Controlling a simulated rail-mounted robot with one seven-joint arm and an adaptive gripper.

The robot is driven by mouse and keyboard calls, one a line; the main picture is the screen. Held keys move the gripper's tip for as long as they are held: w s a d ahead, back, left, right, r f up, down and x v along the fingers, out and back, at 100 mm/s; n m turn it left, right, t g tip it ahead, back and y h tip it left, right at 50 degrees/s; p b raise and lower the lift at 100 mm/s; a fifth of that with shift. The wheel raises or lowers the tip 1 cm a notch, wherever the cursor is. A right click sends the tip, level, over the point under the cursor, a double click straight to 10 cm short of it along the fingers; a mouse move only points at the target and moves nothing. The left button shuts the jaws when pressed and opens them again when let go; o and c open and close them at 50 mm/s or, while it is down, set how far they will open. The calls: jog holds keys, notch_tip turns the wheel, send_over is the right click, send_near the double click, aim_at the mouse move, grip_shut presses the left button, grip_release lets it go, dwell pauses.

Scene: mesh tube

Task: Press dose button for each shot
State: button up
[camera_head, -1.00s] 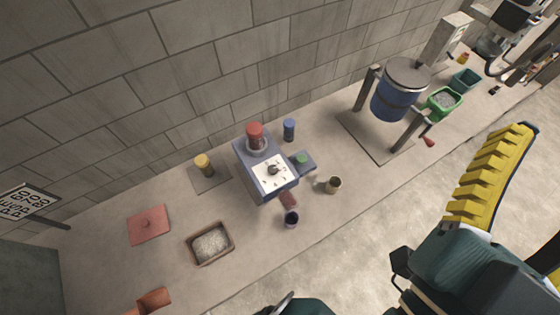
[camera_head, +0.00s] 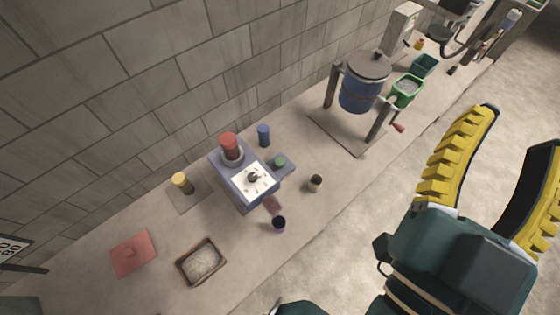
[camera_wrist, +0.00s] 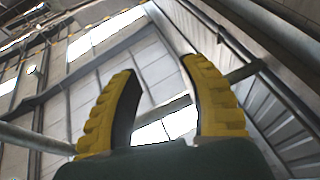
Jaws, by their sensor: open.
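A blue box-shaped dispenser (camera_head: 232,185) stands on the bench in the head view. It has a white dial panel (camera_head: 257,180) with a dark knob and a red-topped container on its upper end. A green button (camera_head: 280,161) sits on a blue pad beside the box. A dark cup (camera_head: 279,223) stands near the box's front, by a reddish piece. My gripper (camera_head: 515,125) is at the right, away from the bench and dispenser, with yellow ribbed fingers spread and empty. In the wrist view my gripper (camera_wrist: 160,85) is open, facing the ceiling and windows.
A blue drum (camera_head: 361,92) on a frame with a red-handled crank stands further right, near a green bin (camera_head: 406,91). A tan cup (camera_head: 316,183), a blue cylinder (camera_head: 263,134), a yellow-topped item (camera_head: 182,182), a tray of pale grains (camera_head: 181,262) and a red plate (camera_head: 133,253) are around the dispenser.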

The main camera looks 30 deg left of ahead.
grip_shut()
jog(key=c, duration=0.6)
grip_release()
